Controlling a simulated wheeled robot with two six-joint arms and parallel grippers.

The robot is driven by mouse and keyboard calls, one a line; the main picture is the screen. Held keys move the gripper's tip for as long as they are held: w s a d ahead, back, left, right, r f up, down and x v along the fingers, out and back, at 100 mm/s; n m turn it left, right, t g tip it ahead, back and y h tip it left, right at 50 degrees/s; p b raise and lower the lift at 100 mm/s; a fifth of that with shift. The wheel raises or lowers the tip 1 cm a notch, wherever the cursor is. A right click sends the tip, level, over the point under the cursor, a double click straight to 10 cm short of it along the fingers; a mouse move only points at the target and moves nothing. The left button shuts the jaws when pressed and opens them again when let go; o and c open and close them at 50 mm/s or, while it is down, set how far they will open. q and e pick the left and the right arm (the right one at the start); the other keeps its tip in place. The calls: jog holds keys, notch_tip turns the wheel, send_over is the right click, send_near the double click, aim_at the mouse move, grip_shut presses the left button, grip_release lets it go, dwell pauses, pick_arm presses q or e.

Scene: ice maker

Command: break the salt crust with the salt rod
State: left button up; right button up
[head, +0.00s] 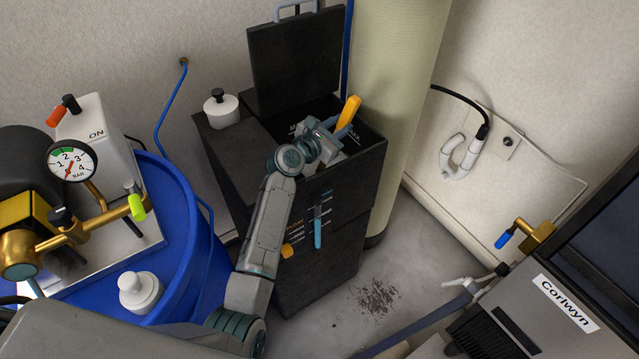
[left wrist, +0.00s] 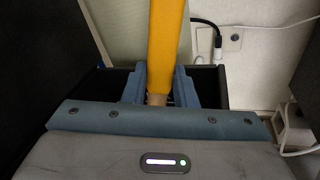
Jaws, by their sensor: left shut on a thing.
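The salt rod (head: 348,112) has a yellow-orange handle that sticks up out of the open top of the black bin (head: 372,152). My left gripper (head: 328,133) is over the bin's opening and is shut on the rod. In the left wrist view the rod (left wrist: 166,45) stands between the two blue fingers of my left gripper (left wrist: 159,90), with a paler part of it low between them. The rod's lower end is hidden by the gripper and the bin. The salt crust cannot be made out. My right gripper is not in view.
The bin's black lid (head: 297,60) stands open at the back. A white cap (head: 221,108) sits on the bin's left top. A blue barrel (head: 185,240) with a pump and gauge (head: 72,161) stands left. A beige column (head: 400,90) rises close behind the bin on the right.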

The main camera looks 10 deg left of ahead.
pick_arm(q)
jog(key=shift+s+d+f+b, duration=0.1)
jog(key=shift+s+f+b, duration=0.15)
jog(key=shift+f, duration=0.3)
jog(key=shift+s+d+f+b, duration=0.1)
jog(key=shift+s+f+b, duration=0.1)
jog(key=shift+f, duration=0.3)
dwell(1.0)
dwell(0.6)
jog(key=r+p, duration=0.2)
jog(key=p, duration=0.1)
jog(key=shift+w+a+r, duration=0.1)
jog(key=shift+w, duration=0.15)
notch_tip(320, 180, up, 8)
jog(key=p, duration=0.8)
jog(key=shift+w, duration=0.15)
jog(key=shift+a+r, duration=0.1)
